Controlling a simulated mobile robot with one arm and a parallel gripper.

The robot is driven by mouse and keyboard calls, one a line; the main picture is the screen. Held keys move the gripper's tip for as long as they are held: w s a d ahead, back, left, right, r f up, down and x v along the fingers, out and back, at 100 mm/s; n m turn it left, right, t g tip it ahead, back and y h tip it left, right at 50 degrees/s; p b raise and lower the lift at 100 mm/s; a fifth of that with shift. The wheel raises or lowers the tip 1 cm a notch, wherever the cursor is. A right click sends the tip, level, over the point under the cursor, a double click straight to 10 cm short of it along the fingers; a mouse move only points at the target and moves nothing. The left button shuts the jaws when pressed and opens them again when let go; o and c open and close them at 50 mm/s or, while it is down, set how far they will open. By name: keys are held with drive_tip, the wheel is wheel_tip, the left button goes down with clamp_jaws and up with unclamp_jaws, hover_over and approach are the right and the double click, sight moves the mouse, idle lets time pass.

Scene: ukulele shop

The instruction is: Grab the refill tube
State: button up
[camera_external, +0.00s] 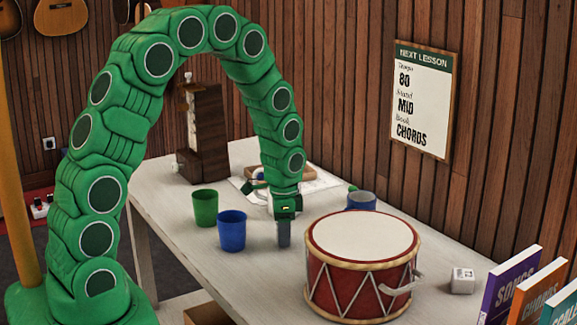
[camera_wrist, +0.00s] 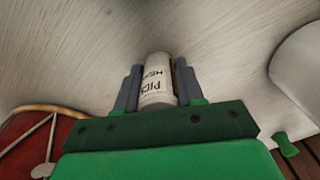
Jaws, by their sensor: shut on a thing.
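The refill tube (camera_wrist: 157,92) is a white cylinder with dark lettering, partly legible as "PIC". In the wrist view it sits between the two grey fingers of my gripper (camera_wrist: 157,72), which is shut on it. In the external view my gripper (camera_external: 284,236) points down over the table, left of the drum. The tube cannot be made out there, as the near finger covers that spot. Whether the tube still touches the table is not clear.
A red drum (camera_external: 362,288) stands close right of my gripper. A blue cup (camera_external: 231,232) and a green cup (camera_external: 205,209) stand to the left. A wooden metronome (camera_external: 203,135) stands at the back. The table's front left is clear.

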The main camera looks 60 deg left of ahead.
drive_tip(key=shift+r, duration=0.5)
wheel_tip(320, 180, up, 2)
drive_tip(key=shift+r, duration=0.15)
drive_tip(key=s+d+r, duration=0.2)
drive_tip(key=s+r, duration=0.7)
drive_tip(key=s, duration=0.4)
drive_tip(key=shift+s+d+r, duration=0.3)
drive_tip(key=shift+s+r, duration=0.05)
